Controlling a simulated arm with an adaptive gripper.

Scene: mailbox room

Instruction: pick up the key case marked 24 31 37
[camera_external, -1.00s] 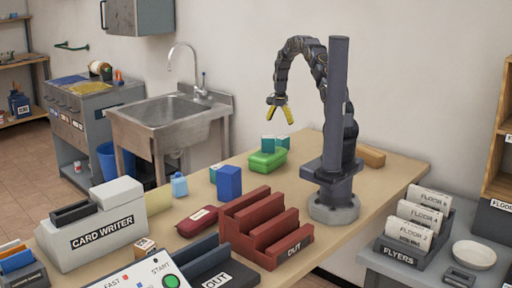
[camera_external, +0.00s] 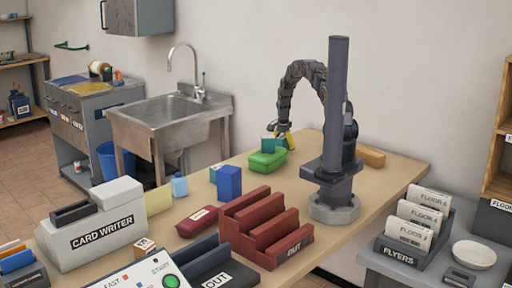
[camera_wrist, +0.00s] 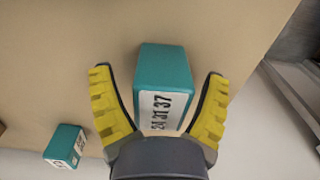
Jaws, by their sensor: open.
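The teal key case (camera_wrist: 163,72) marked 24 31 37 shows in the wrist view, its white label towards my wrist. My gripper (camera_wrist: 159,76) is open, with one yellow finger on each side of the case and gaps showing between them. A second teal case (camera_wrist: 64,146) with a white label lies at the lower left of the wrist view, apart from the fingers. Its marking is too small to read.
A blue box (camera_external: 229,183), a dark red case (camera_external: 197,221) and a red OUT rack (camera_external: 265,229) stand nearer on the table (camera_external: 352,195). A sink (camera_external: 170,118) is at the left.

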